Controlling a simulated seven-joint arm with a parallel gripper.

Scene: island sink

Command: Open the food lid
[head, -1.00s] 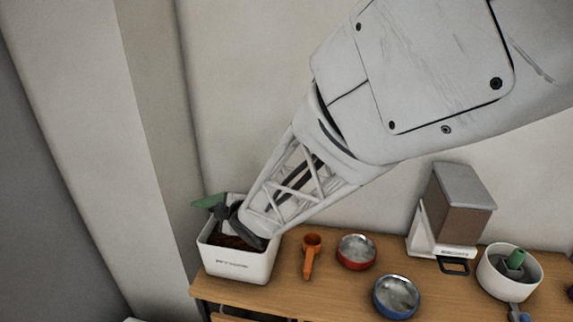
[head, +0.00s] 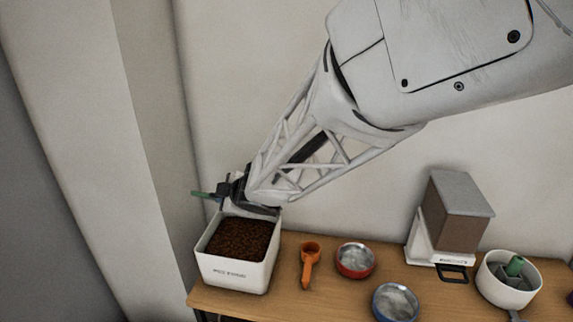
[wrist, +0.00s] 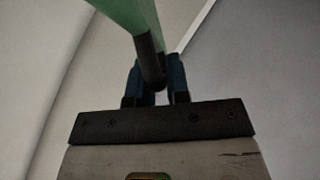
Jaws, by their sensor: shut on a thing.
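The white food container (head: 238,273) stands at the left end of the wooden surface, open at the top and filled with brown food (head: 242,238). The green lid (head: 202,195) is off the container's mouth, above its back left edge and seen nearly edge-on. My gripper (head: 230,188) is shut on the lid, just above the container's back rim. In the wrist view the green lid (wrist: 128,14) shows at the top, with its dark part (wrist: 151,62) between the blue fingertips. Whether the lid touches the container is hidden by the gripper.
An orange scoop (head: 310,264), a red bowl (head: 355,274) and a blue bowl (head: 395,303) lie right of the container. A brown and white dispenser (head: 458,212) and a white bowl with a green centre (head: 492,286) stand further right. The wall is close behind.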

